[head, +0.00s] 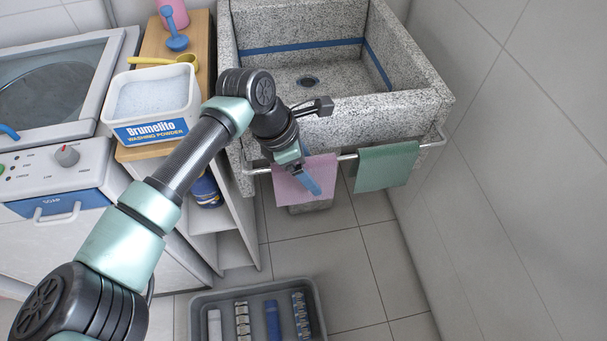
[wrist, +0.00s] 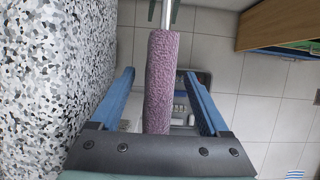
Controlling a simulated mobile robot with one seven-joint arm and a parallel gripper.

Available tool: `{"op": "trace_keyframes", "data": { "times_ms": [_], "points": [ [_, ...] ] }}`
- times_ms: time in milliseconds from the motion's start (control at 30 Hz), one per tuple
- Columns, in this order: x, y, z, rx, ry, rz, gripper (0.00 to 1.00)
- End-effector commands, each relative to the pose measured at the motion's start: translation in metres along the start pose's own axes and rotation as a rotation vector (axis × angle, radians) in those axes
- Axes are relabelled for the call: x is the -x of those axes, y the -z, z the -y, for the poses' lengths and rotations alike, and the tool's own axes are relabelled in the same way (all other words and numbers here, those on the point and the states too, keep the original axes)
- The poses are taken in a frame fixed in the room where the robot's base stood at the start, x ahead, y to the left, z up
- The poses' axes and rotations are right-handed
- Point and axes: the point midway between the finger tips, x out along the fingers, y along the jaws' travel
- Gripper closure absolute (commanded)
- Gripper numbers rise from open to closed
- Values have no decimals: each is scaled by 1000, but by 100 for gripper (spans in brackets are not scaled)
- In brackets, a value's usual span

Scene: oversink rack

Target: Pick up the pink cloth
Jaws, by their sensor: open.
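The pink cloth (head: 304,184) hangs folded over the metal rail on the front of the stone sink. In the wrist view the pink cloth (wrist: 161,80) runs lengthwise between the two blue fingers. My gripper (head: 309,180) is at the cloth, with a blue finger in front of it in the head view. In the wrist view my gripper (wrist: 160,78) is open, one finger on each side of the cloth, with gaps visible. The far side of the cloth is hidden.
A green cloth (head: 386,166) hangs on the same rail (head: 346,156), to the right. The speckled sink (head: 415,105) stands close beside my gripper. A grey tray (head: 318,310) with several items lies on the floor. A washing powder box (head: 152,130) stands on the shelf unit.

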Motion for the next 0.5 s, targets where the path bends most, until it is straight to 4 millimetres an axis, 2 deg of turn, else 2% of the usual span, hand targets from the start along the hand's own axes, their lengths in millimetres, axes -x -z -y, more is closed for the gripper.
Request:
{"op": "trace_keyframes", "data": {
  "times_ms": [333,500],
  "points": [
    [-1,1,0,1,0,0,21],
    [-1,1,0,0,0,0,51]
  ]
}}
